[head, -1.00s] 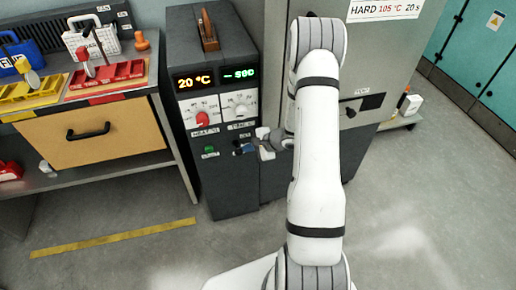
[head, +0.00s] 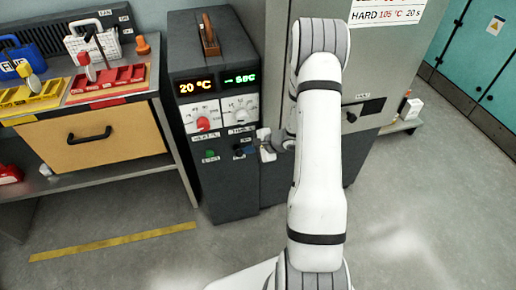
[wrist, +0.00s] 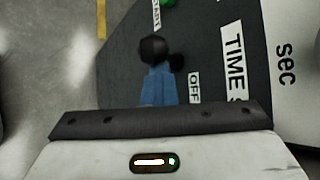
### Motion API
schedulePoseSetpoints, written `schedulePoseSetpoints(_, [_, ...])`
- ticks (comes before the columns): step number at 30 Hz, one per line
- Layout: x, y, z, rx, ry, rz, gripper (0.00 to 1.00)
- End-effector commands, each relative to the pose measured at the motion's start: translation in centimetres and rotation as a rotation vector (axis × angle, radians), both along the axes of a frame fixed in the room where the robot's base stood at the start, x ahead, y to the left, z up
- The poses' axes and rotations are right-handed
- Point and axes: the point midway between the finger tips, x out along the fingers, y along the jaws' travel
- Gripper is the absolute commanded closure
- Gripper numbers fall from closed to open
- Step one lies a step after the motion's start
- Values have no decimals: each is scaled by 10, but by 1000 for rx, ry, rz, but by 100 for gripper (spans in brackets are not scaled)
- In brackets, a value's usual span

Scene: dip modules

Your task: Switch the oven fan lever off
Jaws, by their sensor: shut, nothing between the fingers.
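The oven control box (head: 222,186) is dark grey, with two lit displays and two white dials on its front. A small black lever knob (wrist: 153,49) sits on its lower panel in the wrist view, with a smaller black part (wrist: 177,62) beside it. An OFF label (wrist: 194,87) is close by. My gripper (wrist: 158,72) has its blue fingers together and empty, with the tips right at the black knob; I cannot tell if they touch. In the head view my gripper (head: 249,150) is at the box's lower right front, partly hiding the lever.
A green button (head: 210,153) is left of the lever. The dial with a red knob (head: 203,123) is above it. A workbench with a yellow drawer (head: 95,138) stands to the left. The grey cabinet (head: 372,75) stands behind my arm. The floor in front is clear.

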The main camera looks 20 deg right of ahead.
Motion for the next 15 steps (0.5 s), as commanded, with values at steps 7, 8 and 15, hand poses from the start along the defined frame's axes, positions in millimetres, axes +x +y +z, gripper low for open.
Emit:
schedulePoseSetpoints(7, [-8,-10,25,8,0,13,100])
schedulePoseSetpoints(8, [-9,-13,30,6,-1,13,100])
schedulePoseSetpoints(15, [-16,-42,62,3,1,10,100])
